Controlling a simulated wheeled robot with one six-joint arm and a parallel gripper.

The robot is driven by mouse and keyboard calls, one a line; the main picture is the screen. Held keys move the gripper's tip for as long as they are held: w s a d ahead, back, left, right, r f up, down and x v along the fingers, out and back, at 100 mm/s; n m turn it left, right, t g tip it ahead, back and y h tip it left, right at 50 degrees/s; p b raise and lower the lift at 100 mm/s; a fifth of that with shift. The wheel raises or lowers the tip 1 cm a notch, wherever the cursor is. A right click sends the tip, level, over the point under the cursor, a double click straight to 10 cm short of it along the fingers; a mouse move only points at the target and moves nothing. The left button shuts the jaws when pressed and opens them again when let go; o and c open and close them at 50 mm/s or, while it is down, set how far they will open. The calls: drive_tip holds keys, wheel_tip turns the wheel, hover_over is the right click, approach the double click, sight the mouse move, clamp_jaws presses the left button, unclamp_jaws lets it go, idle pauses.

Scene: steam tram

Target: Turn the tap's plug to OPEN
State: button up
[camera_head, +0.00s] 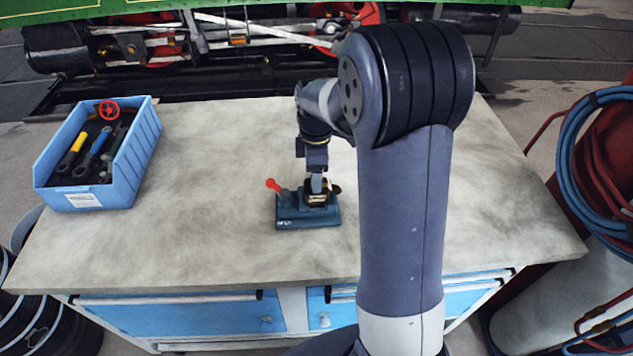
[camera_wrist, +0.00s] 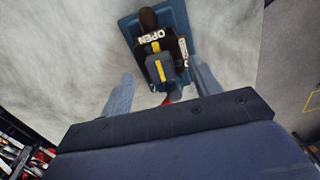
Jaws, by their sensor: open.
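The tap stands on a blue base plate (camera_head: 308,222) on the workbench, below my gripper (camera_head: 317,186). In the wrist view the blue plate (camera_wrist: 180,22) carries a dark tap body with a white OPEN label (camera_wrist: 150,38). A second white label at its right is too small to read. The plug (camera_wrist: 159,70) is a dark block with a yellow stripe running up the picture, roughly towards the OPEN label. A red-ended handle (camera_head: 272,185) sticks out to the left; a bit of red shows below the plug. My gripper (camera_wrist: 162,70) is open, with one finger on each side of the plug; contact cannot be told.
A blue bin (camera_head: 120,170) with tools and a red handwheel stands at the bench's left end. The workbench top (camera_head: 210,140) around the tap is clear. Blue and red hoses (camera_head: 590,140) hang at the right. Tram running gear (camera_head: 150,45) lies behind the bench.

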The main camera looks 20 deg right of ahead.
drive_tip(key=shift+r+p, duration=1.35)
drive_tip(key=shift+r, duration=0.7)
drive_tip(key=shift+c, duration=0.3)
